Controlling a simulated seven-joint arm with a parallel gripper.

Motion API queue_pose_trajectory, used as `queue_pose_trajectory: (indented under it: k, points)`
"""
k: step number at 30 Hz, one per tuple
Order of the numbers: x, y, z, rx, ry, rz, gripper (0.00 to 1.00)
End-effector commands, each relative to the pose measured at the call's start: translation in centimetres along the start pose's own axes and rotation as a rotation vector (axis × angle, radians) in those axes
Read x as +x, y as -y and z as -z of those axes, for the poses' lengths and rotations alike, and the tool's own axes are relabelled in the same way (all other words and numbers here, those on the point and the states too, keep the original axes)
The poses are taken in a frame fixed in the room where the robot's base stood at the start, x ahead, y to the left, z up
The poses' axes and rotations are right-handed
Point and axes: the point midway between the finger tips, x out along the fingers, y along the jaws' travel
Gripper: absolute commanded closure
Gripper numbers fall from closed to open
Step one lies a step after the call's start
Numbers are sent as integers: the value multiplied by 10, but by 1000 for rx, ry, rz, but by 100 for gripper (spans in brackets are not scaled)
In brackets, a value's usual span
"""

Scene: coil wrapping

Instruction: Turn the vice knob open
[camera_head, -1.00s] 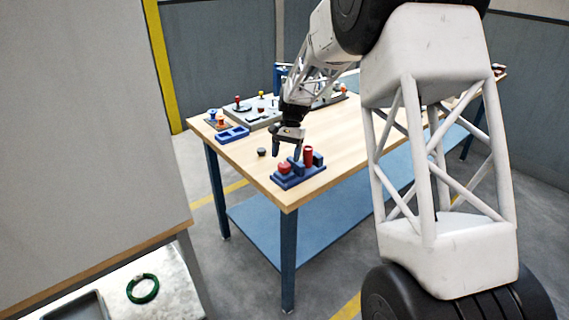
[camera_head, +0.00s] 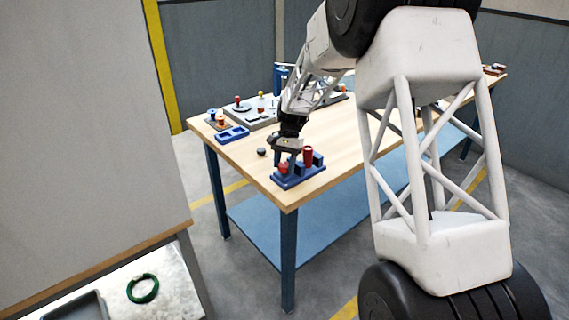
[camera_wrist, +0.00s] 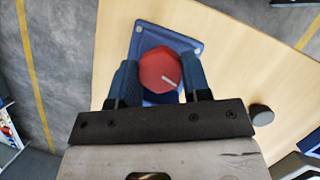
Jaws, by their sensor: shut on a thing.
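The blue vice (camera_head: 302,179) stands at the near corner of the wooden table. Its red knob (camera_head: 284,169) is at the vice's left end. A red cylinder (camera_head: 308,153) stands upright at the blue vice jaws. My gripper (camera_head: 285,155) is down over the knob from above. In the wrist view, the red knob (camera_wrist: 160,68) with a white pointer line sits between the two blue fingers, which are shut on it. The blue base plate (camera_wrist: 180,37) shows behind the knob there. The red cylinder is not visible in the wrist view.
A dark round piece (camera_head: 261,151) lies left of the vice; it also shows in the wrist view (camera_wrist: 262,115). A blue tray (camera_head: 233,134) and a grey board (camera_head: 252,121) with knobs lie farther back. A green coil (camera_head: 142,289) lies on another surface at lower left.

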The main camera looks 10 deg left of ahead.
Motion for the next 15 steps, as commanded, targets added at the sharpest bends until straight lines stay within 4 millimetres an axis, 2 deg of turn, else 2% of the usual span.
queue_pose_trajectory:
  k: [7, 15]
  points:
    - [0, 0, 0, -42, 0, -17, 80]
    - [0, 1, 0, -225, 1, -92, 80]
